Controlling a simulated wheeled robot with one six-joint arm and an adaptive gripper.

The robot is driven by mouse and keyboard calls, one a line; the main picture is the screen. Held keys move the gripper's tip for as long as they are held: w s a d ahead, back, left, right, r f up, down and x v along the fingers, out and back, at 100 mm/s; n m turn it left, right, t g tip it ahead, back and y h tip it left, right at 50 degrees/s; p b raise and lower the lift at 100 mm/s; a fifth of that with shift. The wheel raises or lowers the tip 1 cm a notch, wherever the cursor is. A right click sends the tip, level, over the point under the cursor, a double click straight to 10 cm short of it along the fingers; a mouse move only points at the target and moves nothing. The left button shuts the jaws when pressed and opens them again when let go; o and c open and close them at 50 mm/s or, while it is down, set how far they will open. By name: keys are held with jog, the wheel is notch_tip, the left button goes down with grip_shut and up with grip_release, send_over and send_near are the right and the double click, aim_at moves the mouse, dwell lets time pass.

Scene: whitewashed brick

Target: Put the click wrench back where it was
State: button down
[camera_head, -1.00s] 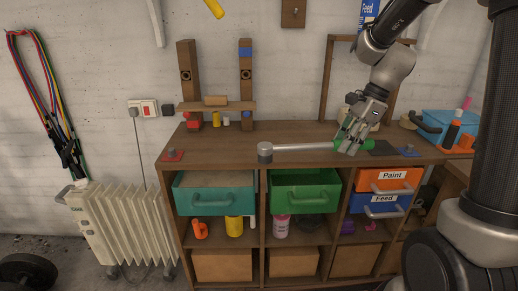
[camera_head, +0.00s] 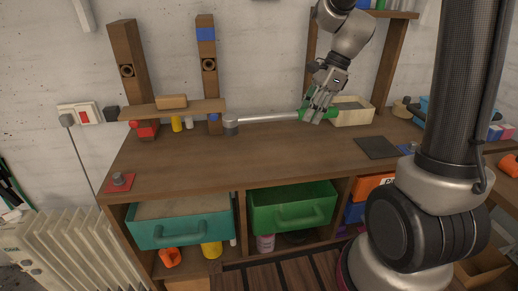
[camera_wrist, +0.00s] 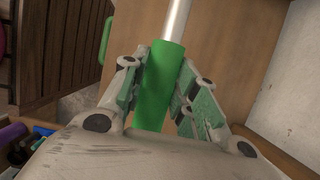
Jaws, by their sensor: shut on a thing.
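The click wrench has a green handle, a silver shaft (camera_head: 270,119) and a round grey head (camera_head: 231,126). My gripper (camera_head: 318,113) is shut on its green handle, towards the back of the wooden bench. The wrench lies level, its head pointing left towards the right-hand post. Whether it touches the bench top or hangs just above it, I cannot tell. In the wrist view the green handle (camera_wrist: 160,85) runs between my fingers (camera_wrist: 158,95), and the shaft (camera_wrist: 176,18) leaves the top edge.
Two wooden posts (camera_head: 128,70) with holes and a small shelf (camera_head: 185,109) stand at the back left. A pale box (camera_head: 352,117) is right of my gripper. A red pad (camera_head: 117,185) and a dark mat (camera_head: 376,148) lie on the bench (camera_head: 200,174). Teal and green drawers (camera_head: 290,208) stand open.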

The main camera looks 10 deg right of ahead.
notch_tip(320, 180, down, 10)
jog(key=c, duration=1.1)
grip_release()
jog(key=shift+s, duration=0.1)
jog(key=v, duration=1.1)
jog(key=shift+r, duration=0.2)
jog(key=s+d+r+n+t+h, duration=0.1)
jog(key=s+r+n, duration=0.3)
jog(key=s+n, duration=0.5)
jog(key=s+d+r+n+t+h, duration=0.2)
jog(key=s+r+n+t+h, duration=0.1)
jog(key=s+n, duration=0.6)
jog(key=shift+s+d+r, duration=0.3)
jog(key=shift+s+r, duration=0.45)
jog(key=shift+s, duration=0.7)
